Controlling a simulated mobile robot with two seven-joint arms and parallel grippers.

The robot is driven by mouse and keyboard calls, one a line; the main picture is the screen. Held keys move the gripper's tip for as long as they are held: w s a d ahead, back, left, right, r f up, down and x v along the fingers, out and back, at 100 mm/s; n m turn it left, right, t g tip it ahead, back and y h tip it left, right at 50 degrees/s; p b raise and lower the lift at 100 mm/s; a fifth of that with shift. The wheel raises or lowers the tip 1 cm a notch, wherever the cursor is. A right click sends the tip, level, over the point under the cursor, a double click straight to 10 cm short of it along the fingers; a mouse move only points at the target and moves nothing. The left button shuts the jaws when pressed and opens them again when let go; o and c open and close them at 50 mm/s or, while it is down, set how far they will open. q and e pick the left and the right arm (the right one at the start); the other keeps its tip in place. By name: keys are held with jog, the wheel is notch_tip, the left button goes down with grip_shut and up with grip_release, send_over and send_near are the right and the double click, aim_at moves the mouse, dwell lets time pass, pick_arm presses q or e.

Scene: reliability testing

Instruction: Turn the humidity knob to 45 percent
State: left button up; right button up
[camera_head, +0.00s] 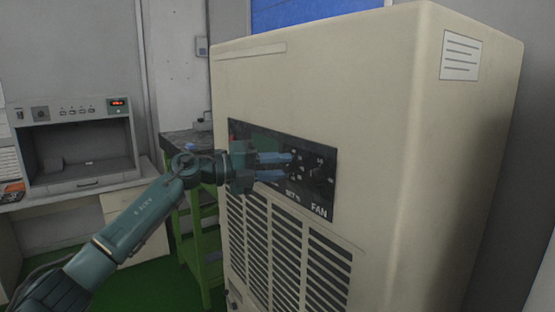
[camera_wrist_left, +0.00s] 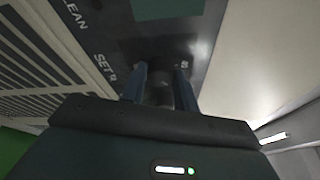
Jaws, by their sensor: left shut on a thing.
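The black control panel (camera_head: 325,195) is on the front of the large beige cabinet (camera_head: 390,120). My left gripper (camera_head: 290,164) reaches it from the left. In the left wrist view, my left gripper (camera_wrist_left: 162,85) has its two blue fingers shut on a dark round knob (camera_wrist_left: 160,95), one on each side. The lettering "SET" stands near this knob, so I take it as the humidity knob. The gripper covers much of the knob and its dial in the head view. I cannot read the knob's setting. My right gripper is not in view.
The fan knob (camera_head: 318,172) sits just right of the gripped knob, above the word "FAN". Louvred vents (camera_head: 285,250) lie below the panel. A green stand (camera_head: 203,215) and a grey instrument (camera_head: 75,145) on a bench are to the left.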

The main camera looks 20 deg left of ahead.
pick_arm(q)
jog(key=shift+n, duration=0.5)
jog(key=shift+h+p, duration=0.3)
jog(key=o, duration=1)
jog(key=shift+c, duration=0.2)
